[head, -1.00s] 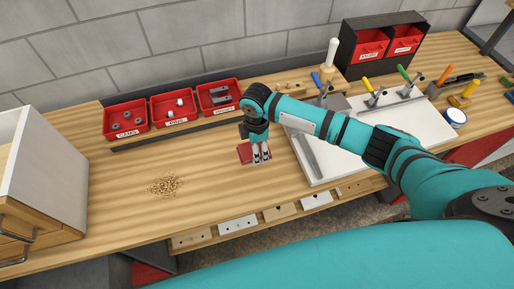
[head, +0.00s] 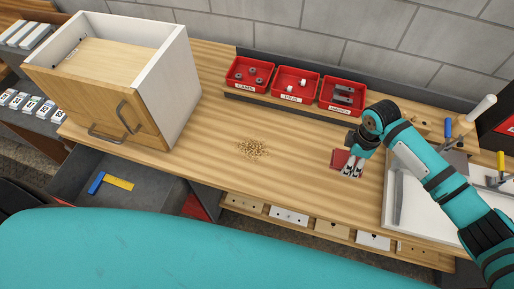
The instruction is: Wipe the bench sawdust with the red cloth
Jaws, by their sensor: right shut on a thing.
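The sawdust (head: 252,149) is a small tan pile on the wooden bench (head: 215,130), left of my right gripper and in front of the red bins. The red cloth (head: 341,158) is a small folded piece at the bench's middle right. My right gripper (head: 351,171) points down and is shut on the cloth, covering part of it. I cannot tell whether the cloth touches the bench top. The left gripper is not in view.
Three red bins (head: 295,84) with small parts stand along the back. A wooden-fronted cabinet (head: 110,95) stands on the left. A white board (head: 407,195) lies right of the gripper. An open drawer (head: 125,180) holds blue and yellow items. Bench around the sawdust is clear.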

